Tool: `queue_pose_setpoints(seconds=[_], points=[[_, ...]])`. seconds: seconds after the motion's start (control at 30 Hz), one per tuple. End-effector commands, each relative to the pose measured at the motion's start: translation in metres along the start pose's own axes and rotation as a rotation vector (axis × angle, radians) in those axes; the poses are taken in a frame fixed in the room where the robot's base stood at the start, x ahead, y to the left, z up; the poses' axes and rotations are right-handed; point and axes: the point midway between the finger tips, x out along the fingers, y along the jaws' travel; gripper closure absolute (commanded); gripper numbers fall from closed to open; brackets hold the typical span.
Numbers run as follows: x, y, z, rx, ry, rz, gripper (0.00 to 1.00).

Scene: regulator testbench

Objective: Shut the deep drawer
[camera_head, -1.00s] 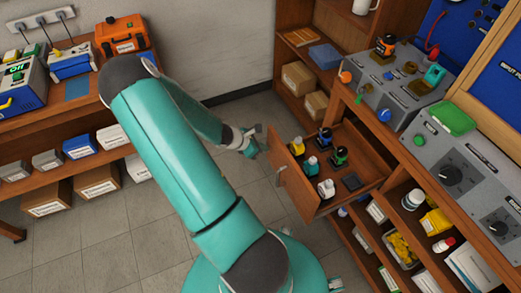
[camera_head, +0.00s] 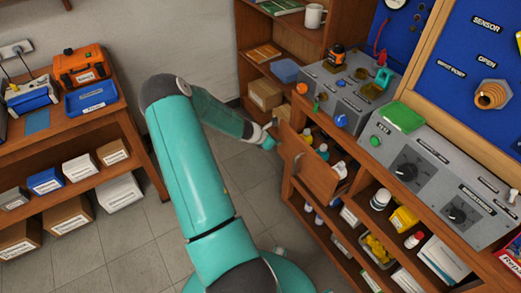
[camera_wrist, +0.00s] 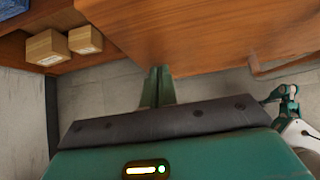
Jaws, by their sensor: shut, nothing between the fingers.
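The deep drawer (camera_head: 304,168) is a wooden drawer in the bench on the right, and it stands partly open. Its front panel faces my arm, and several small bottles (camera_head: 323,151) show inside behind it. My gripper (camera_head: 271,141) is at the outer face of the drawer front, near its far end. In the wrist view my shut, empty fingers (camera_wrist: 157,88) point at the lower edge of the wooden drawer front (camera_wrist: 200,30). I cannot tell if they touch it. A handle (camera_wrist: 285,68) shows to the right of them.
Open shelves with bottles and boxes (camera_head: 378,250) lie below the bench at right. A grey control panel (camera_head: 420,170) and a green tray (camera_head: 403,117) are on top. A shelf with cardboard boxes (camera_head: 264,95) stands behind. Another bench (camera_head: 110,120) is at left. The floor between is clear.

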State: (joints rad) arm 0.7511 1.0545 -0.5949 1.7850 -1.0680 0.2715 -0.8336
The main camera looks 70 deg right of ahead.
Motion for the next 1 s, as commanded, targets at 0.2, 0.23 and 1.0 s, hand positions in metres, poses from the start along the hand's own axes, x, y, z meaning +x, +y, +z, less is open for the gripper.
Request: queue_pose_setpoints(seconds=[0.2,0.23,1.0], points=[[0.042,-0.002,0.042,0.006,-0.001,-0.002,1.0],[0.046,-0.003,0.047,0.007,-0.001,-0.002,1.0],[0.086,-0.005,0.089,0.002,-0.005,-0.003,1.0]])
